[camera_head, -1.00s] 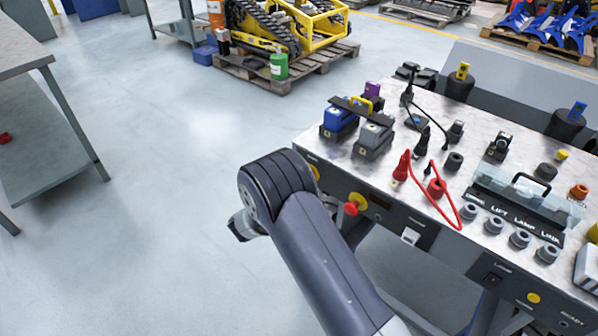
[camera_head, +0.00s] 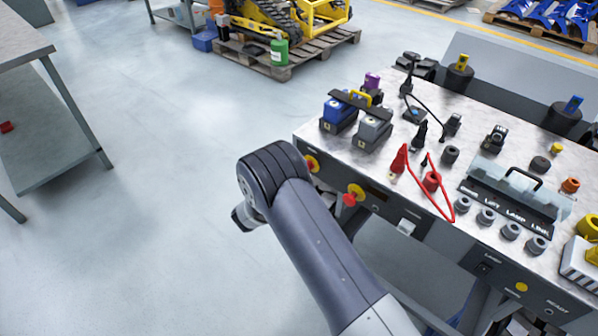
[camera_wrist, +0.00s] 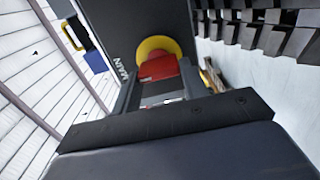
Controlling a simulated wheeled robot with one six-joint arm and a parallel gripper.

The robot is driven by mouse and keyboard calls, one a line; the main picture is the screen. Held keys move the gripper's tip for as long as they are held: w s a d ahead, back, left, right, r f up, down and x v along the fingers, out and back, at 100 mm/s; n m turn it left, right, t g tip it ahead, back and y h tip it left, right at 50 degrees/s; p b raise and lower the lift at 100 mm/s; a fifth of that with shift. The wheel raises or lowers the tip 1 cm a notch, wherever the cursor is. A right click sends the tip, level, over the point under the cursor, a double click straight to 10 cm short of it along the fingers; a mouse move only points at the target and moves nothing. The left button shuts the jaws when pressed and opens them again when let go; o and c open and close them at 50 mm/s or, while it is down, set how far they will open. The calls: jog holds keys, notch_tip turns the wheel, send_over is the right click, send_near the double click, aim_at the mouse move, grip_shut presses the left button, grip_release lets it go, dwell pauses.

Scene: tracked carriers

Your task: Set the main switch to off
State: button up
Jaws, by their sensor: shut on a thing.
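The main switch is a red handle (camera_wrist: 158,68) on a yellow round plate (camera_wrist: 152,46), beside the word MAIN on the dark panel in the wrist view. In the head view the switch (camera_head: 312,164) shows at the left end of the bench's front panel, partly hidden by my arm. My gripper (camera_wrist: 160,88) is shut on the red handle, with its fingertips close against the panel. In the head view my arm hides the jaws. The handle's exact angle is hard to tell.
A red knob on a yellow plate (camera_head: 353,195) sits right of the switch on the same panel. The metal bench top (camera_head: 330,150) carries battery-like blocks, a red cable (camera_head: 432,202) and a clear-covered box (camera_head: 515,190). The floor left of my arm is free.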

jog(key=o, duration=1)
jog(key=v, duration=1.1)
jog(key=shift+w, duration=0.1)
jog(key=x, duration=1)
jog(key=shift+w+d, duration=0.3)
